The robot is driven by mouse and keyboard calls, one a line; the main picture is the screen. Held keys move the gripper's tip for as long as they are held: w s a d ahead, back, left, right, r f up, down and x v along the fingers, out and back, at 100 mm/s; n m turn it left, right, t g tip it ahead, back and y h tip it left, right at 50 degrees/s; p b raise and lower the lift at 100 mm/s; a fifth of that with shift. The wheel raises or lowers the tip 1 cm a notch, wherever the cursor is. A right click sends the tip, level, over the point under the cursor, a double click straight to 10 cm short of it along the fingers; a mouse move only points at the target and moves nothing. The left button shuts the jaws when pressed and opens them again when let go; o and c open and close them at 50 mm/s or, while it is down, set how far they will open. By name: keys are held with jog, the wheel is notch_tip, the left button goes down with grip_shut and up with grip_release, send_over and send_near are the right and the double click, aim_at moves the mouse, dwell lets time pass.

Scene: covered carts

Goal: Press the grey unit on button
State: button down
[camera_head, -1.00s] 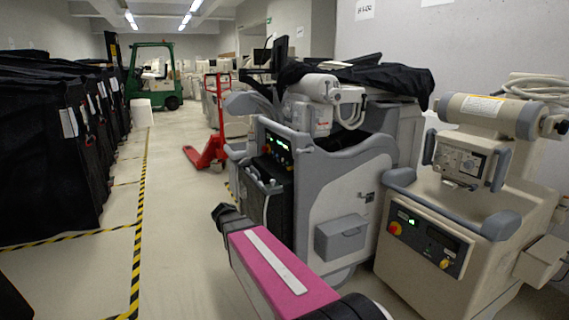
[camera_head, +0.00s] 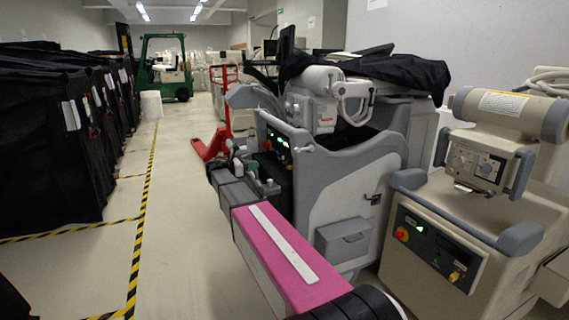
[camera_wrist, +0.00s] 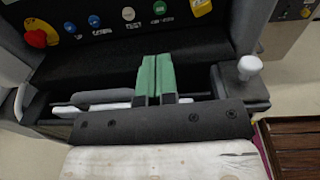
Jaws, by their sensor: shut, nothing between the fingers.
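The grey unit (camera_head: 345,190) stands in the middle of the head view, its dark control panel (camera_head: 277,147) on its left end. In the wrist view the panel runs along the top edge. It has a red knob on a yellow base (camera_wrist: 40,33), two blue buttons (camera_wrist: 82,25), a white button (camera_wrist: 128,14), a green button (camera_wrist: 160,7) and a yellow one (camera_wrist: 201,5). Their labels are too blurred to read. My gripper (camera_wrist: 156,62) is shut and empty, its green fingers together. The fingertips appear below the green and white buttons, with dark surface between; I see no contact.
A grey bar (camera_wrist: 105,97) and a white-knobbed lever (camera_wrist: 249,68) of the unit flank my fingers. A beige unit (camera_head: 470,220) with its own panel stands at the right. A red pallet jack (camera_head: 212,145) stands behind. The taped floor at left is free.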

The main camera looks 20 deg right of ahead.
aim_at(287, 161)
jog(key=shift+d, duration=0.1)
jog(key=d, duration=0.9)
jog(key=w+d+f, duration=0.1)
jog(key=d, duration=0.3)
jog(key=shift+d, duration=0.4)
jog(key=shift+d, duration=0.85)
jog(key=shift+d+r, duration=0.1)
jog(key=shift+a, duration=0.6)
jog(key=a, duration=0.9)
jog(key=s+a, duration=0.1)
jog(key=a, duration=0.3)
jog(key=shift+a+r, duration=0.35)
jog(key=shift+a, duration=0.05)
